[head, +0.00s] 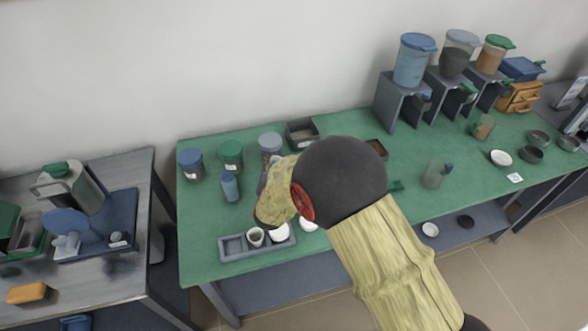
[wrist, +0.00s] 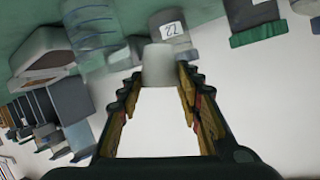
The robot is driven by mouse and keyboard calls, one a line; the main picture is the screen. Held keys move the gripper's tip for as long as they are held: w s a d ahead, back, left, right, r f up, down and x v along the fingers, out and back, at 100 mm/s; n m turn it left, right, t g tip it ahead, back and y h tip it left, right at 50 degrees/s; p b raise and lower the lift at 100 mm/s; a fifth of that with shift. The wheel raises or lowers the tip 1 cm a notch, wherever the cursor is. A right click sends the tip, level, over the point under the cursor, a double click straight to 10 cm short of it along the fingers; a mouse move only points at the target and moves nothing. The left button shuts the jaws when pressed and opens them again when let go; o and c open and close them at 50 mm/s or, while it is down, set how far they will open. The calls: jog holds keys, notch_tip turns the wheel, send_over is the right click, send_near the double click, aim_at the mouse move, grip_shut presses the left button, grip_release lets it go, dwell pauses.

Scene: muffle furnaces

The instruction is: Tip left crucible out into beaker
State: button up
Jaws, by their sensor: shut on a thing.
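My gripper (wrist: 158,80) is shut on a small pale grey crucible (wrist: 158,65), seen between the fingertips in the wrist view. How far it is tilted, and what it holds, I cannot tell. In the wrist view a clear glass vessel with blue lines (wrist: 90,28), apparently the beaker, stands left of the crucible, apart from it. In the head view my arm hides the fingertips and the held crucible. A grey compartment tray (head: 233,247) lies at the front of the green bench, with a crucible (head: 256,236) and a white vessel (head: 279,232) in it.
Lidded jars, blue (head: 190,163), green (head: 231,155) and grey (head: 270,143), stand along the back, with a blue bottle (head: 230,187) before them. An open dark box (head: 301,134) is behind.

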jog(key=shift+d+r+m+y+b, duration=0.2)
jog(key=shift+m+b, duration=0.25)
jog(key=shift+b, duration=0.7)
jog(key=shift+d+r+m+y+b, duration=0.1)
jog(key=shift+m+y+b, duration=0.3)
jog(key=shift+b, duration=0.75)
dwell(1.0)
jog(key=shift+s+d+r+m+t+y+b, duration=0.15)
jog(key=shift+d+m+b, duration=0.35)
jog(key=shift+b, duration=1.4)
jog(key=shift+w+d+m+t+y+b, duration=0.2)
jog(key=shift+m+b, duration=0.45)
jog(key=shift+b, duration=1.2)
dwell(1.0)
